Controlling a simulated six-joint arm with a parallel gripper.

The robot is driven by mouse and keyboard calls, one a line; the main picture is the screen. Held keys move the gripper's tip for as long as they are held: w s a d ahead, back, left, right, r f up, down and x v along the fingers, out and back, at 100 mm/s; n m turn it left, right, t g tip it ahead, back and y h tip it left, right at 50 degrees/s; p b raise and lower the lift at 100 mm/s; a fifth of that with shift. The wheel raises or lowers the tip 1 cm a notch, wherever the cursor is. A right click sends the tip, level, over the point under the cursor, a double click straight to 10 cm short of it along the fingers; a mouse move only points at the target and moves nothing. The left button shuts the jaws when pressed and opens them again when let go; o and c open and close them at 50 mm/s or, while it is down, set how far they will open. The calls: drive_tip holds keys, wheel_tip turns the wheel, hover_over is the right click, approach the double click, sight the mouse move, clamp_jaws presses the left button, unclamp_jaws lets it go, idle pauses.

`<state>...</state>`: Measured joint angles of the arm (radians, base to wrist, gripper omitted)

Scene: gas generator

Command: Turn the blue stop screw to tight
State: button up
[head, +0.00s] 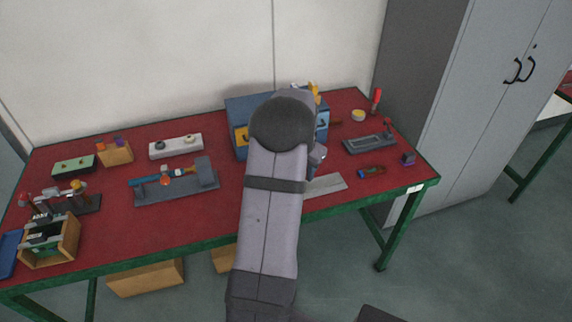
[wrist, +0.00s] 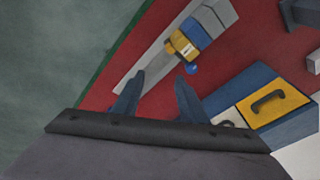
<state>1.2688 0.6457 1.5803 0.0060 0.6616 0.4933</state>
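The small blue screw head (wrist: 192,70), which I take as the stop screw, sticks out beside a yellow block (wrist: 184,46) with a pale band. The block sits on a long grey rail (wrist: 152,70) with a thicker grey part beyond. My gripper (wrist: 159,82) is open, with its two dark fingers apart and nothing held. In the wrist view the blue screw lies just past the right fingertip; I cannot tell the height gap. In the head view my arm hides the screw and block; only one end of the rail (head: 325,185) shows.
A blue cabinet (wrist: 243,88) with a yellow drawer (wrist: 268,100) stands right of the rail in the wrist view. It also shows behind my arm in the head view (head: 240,107). The table's green front edge (head: 130,259) is close to the rail. Bare red tabletop (head: 225,180) lies left of my arm.

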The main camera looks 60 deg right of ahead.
drive_tip(key=w+n, duration=0.1)
drive_tip(key=n, duration=0.2)
drive_tip(key=w+n+t, duration=0.1)
drive_tip(key=w+n, duration=0.1)
drive_tip(key=n, duration=0.2)
drive_tip(key=w+n+t, duration=0.1)
drive_tip(key=w+n, duration=0.1)
drive_tip(key=n, duration=0.2)
drive_tip(key=shift+d+r, duration=0.1)
drive_tip(key=shift+d, duration=0.15)
drive_tip(key=shift+p+x, duration=1.2)
drive_tip(key=shift+x, duration=2.45)
drive_tip(key=shift+d, duration=0.15)
clamp_jaws()
